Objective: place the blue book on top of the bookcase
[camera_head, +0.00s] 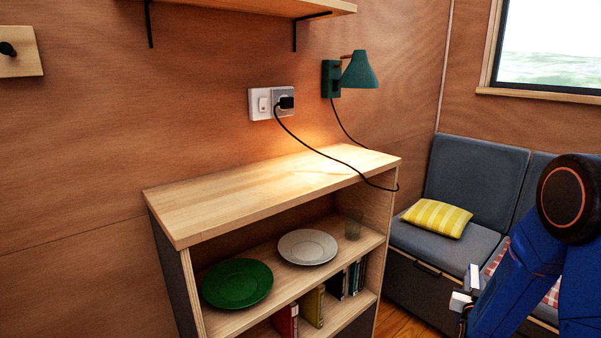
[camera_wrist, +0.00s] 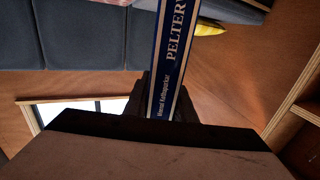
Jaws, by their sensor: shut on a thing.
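The blue book (camera_wrist: 172,50) has white lettering on its spine and stands upright in the wrist view. My gripper (camera_wrist: 162,105) is shut on it, with dark fingers on both sides of the spine. In the head view my blue arm is at the right edge, and I cannot clearly make out the book there. The wooden bookcase (camera_head: 275,188) stands against the wall in the middle, left of my arm. Its top is bare except for a black cord across the right end.
A green lamp (camera_head: 360,72) hangs on the wall above the bookcase, with its cord plugged into an outlet (camera_head: 272,103). A shelf (camera_head: 250,8) is higher up. Green (camera_head: 237,284) and white (camera_head: 308,247) plates sit inside the bookcase. A grey bench (camera_head: 440,240) with a yellow cushion (camera_head: 437,218) is right.

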